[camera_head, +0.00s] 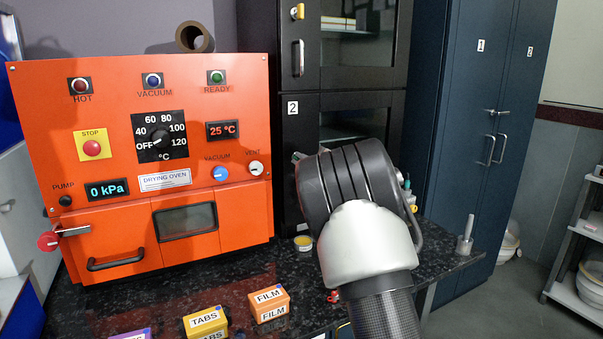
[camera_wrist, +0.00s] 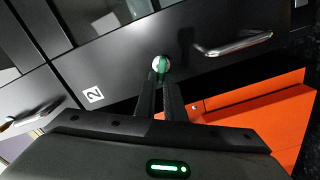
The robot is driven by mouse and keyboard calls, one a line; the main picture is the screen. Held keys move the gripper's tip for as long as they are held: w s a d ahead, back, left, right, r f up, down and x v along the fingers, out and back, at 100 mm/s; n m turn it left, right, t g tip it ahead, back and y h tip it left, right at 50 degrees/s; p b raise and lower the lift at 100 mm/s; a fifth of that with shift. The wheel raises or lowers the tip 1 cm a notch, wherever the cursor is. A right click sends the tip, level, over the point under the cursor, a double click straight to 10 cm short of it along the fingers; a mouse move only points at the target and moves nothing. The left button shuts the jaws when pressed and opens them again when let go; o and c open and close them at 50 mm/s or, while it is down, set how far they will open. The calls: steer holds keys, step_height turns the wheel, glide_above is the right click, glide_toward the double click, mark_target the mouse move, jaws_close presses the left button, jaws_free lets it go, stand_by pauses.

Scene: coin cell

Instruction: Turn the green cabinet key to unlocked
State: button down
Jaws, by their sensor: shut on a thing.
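In the wrist view, the green key (camera_wrist: 161,66) sits in a round silver lock on the black cabinet door (camera_wrist: 130,60) marked 2. My gripper (camera_wrist: 161,80) reaches up to it, its two fingers nearly together and shut on the key. The fingertips cover part of the key, and I cannot tell its exact turn angle. In the head view, my wrist hides the key and fingers in front of cabinet 2 (camera_head: 292,140). A second key with a yellow head (camera_head: 297,11) shows on the upper black door.
A silver bar handle (camera_wrist: 235,46) is beside the key in the wrist view. The orange drying oven (camera_head: 110,215) stands close to the left of my arm. Boxes marked FILM (camera_head: 270,306) and TABS (camera_head: 205,323) lie on the dark counter.

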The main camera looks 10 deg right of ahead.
steer(key=shift+f+n+b, duration=0.2)
steer(key=shift+n+b, duration=0.65)
steer(key=shift+n, duration=0.55)
steer(key=shift+f+n+b, duration=0.15)
steer(key=shift+n+b, duration=0.7)
steer(key=shift+n, duration=0.55)
steer(key=c, duration=1.8)
jaws_free()
steer(key=shift+c, duration=0.2)
steer(key=shift+s, duration=0.1)
steer(key=p+v, duration=0.1)
steer(key=v, duration=1.6)
steer(key=shift+s, duration=0.1)
